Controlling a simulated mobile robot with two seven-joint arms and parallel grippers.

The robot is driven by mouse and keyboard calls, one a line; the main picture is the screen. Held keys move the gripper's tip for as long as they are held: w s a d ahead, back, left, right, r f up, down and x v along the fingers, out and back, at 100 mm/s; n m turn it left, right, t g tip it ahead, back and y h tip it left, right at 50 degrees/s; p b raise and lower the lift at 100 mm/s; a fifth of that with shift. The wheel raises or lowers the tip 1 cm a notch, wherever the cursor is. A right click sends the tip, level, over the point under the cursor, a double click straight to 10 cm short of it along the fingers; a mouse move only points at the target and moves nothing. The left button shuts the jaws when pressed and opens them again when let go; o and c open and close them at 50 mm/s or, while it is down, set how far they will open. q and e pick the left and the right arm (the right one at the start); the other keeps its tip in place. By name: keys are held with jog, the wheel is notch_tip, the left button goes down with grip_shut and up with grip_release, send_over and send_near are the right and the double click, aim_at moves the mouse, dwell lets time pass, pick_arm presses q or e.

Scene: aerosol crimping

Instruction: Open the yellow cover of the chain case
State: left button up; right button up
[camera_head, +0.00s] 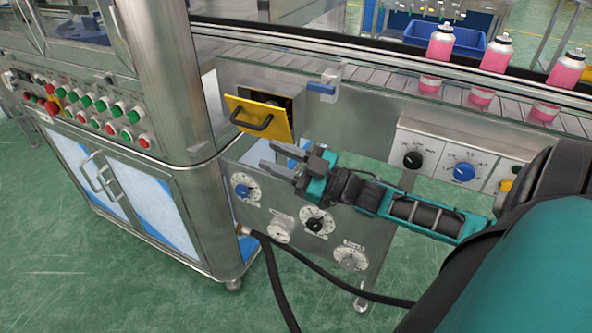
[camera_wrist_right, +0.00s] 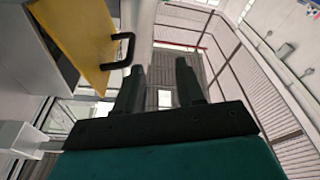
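The yellow cover (camera_head: 262,117) of the chain case is on the metal front below the conveyor. It stands tilted outward, with a dark opening (camera_head: 285,99) showing behind its top edge. A black handle (camera_head: 251,120) is on its face. My right gripper (camera_head: 268,156) is just below and in front of the cover, apart from the handle, its fingers spread and empty. In the right wrist view the cover (camera_wrist_right: 75,38) is at upper left, with its handle (camera_wrist_right: 121,50) left of my open fingers (camera_wrist_right: 161,75). My left gripper is not in view.
Pink spray cans (camera_head: 437,55) stand on the conveyor (camera_head: 380,75) above. A blue-handled latch (camera_head: 321,88) is right of the cover. Knob panels (camera_head: 278,231) lie below and right. A cabinet (camera_head: 130,190) with buttons stands left. A black hose (camera_head: 330,276) crosses low.

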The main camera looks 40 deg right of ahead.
pick_arm(q)
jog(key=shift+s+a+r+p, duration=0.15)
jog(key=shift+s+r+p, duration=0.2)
jog(key=shift+p, duration=0.5)
pick_arm(e)
jog(key=s, duration=0.2)
jog(key=s+f, duration=0.1)
jog(key=s, duration=0.1)
jog(key=shift+s+d+f, duration=0.2)
jog(key=shift+s, duration=0.1)
jog(key=shift+r+p, duration=0.1)
jog(key=shift+p, duration=0.2)
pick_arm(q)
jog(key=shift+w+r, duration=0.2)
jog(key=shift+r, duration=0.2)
